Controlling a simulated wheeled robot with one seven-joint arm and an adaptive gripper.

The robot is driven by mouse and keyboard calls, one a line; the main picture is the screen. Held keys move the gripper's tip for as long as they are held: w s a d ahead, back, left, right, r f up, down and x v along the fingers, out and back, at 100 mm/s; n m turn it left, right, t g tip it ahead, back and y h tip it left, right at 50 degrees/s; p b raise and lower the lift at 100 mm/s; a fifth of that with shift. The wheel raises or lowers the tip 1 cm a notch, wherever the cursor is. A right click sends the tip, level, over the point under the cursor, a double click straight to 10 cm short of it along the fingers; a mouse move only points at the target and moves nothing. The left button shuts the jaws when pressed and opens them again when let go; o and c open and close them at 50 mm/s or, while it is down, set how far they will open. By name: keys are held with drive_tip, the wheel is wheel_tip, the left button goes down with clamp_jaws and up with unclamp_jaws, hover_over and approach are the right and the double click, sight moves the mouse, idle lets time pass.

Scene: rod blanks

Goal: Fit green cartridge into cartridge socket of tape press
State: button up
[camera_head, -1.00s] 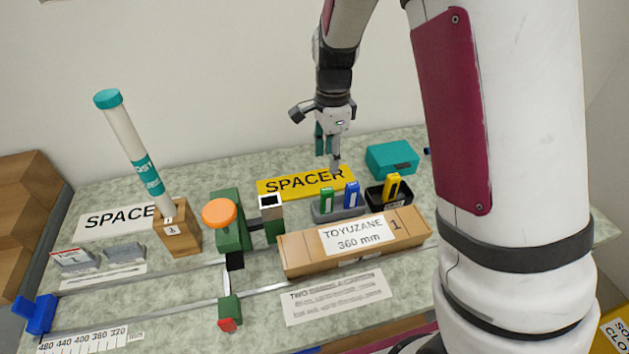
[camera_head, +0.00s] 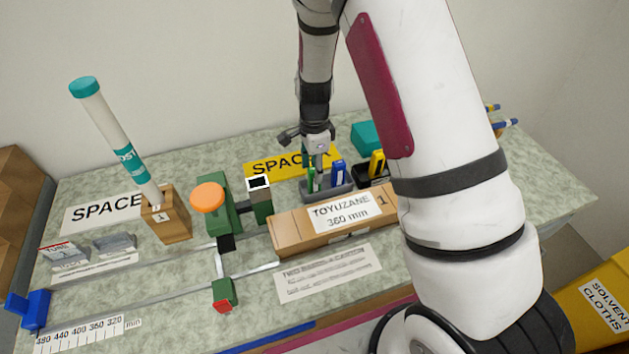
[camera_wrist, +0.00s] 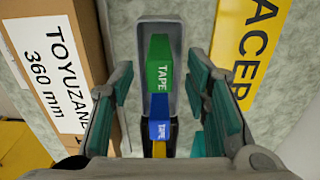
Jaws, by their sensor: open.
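The green cartridge (camera_wrist: 159,70), lettered TAPE, stands in a grey tray (camera_wrist: 153,24) beside a blue cartridge (camera_wrist: 160,130). In the head view the green cartridge (camera_head: 310,178) is partly hidden by my gripper (camera_head: 318,172), which points down at it. In the wrist view my gripper (camera_wrist: 168,100) is open, with its teal-padded fingers on either side of the cartridges and no visible contact. The tape press (camera_head: 215,215) is green with an orange knob, left of the tray. Its socket (camera_head: 259,184) looks like an open square box with a white rim, and appears empty.
A long cardboard box (camera_head: 290,232) labelled TOYUZANE lies in front of the tray. A black holder (camera_head: 366,174) with a yellow item stands right of it. A yellow SPACER sign (camera_head: 262,168) lies behind. A tall tube (camera_head: 118,135) leans from a wooden block at left.

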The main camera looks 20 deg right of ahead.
wheel_tip(320, 180, down, 2)
clamp_jaws()
idle(0.3)
